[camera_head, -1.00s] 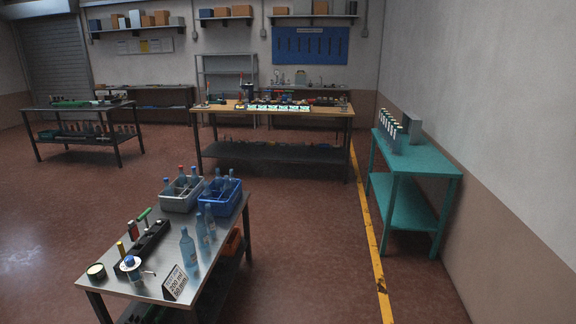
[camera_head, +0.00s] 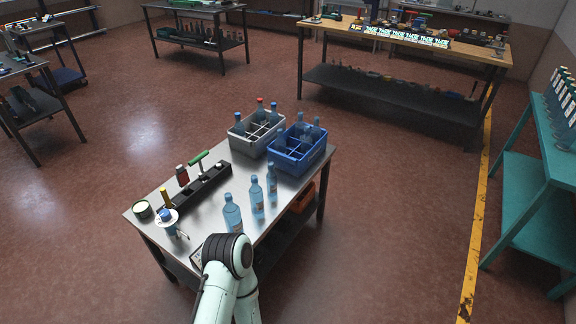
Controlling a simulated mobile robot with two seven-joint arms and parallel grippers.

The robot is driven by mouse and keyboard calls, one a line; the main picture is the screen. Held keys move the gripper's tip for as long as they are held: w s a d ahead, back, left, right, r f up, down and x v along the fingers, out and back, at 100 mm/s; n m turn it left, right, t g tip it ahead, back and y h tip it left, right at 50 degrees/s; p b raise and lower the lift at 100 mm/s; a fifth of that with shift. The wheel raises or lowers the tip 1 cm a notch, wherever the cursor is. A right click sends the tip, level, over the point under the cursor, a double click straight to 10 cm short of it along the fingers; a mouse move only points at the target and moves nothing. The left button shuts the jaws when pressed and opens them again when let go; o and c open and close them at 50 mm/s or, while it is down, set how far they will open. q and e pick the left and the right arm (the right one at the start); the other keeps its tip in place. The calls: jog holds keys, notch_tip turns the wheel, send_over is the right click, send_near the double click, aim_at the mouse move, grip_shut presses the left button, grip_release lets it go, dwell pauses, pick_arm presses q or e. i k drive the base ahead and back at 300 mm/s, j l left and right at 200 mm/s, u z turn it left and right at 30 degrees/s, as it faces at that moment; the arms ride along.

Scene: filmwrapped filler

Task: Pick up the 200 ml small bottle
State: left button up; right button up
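Three clear blue bottles stand upright in a row along the right side of the metal table (camera_head: 205,205): a near bottle (camera_head: 233,214), a middle bottle (camera_head: 257,199) and a far bottle (camera_head: 272,186). The near one looks biggest, but I cannot read their volumes, so I cannot tell which is the 200 ml one. More bottles stand in a grey crate (camera_head: 248,146) and a blue crate (camera_head: 300,158) at the table's far end. One of my arms reaches in from the bottom, in front of the table's near edge. Neither gripper shows.
An orange bin (camera_head: 301,198) is on the lower shelf. A teal table (camera_head: 525,205) stands right; the floor between is clear.

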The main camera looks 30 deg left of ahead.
aim_at(271, 178)
jog(key=i, duration=1.7)
jog(key=i+l+u, duration=0.1)
jog(key=i+u, duration=0.3)
jog(key=i+l+u, duration=0.3)
jog(key=i+u, duration=0.15)
jog(key=i, duration=0.15)
jog(key=u, duration=1.8)
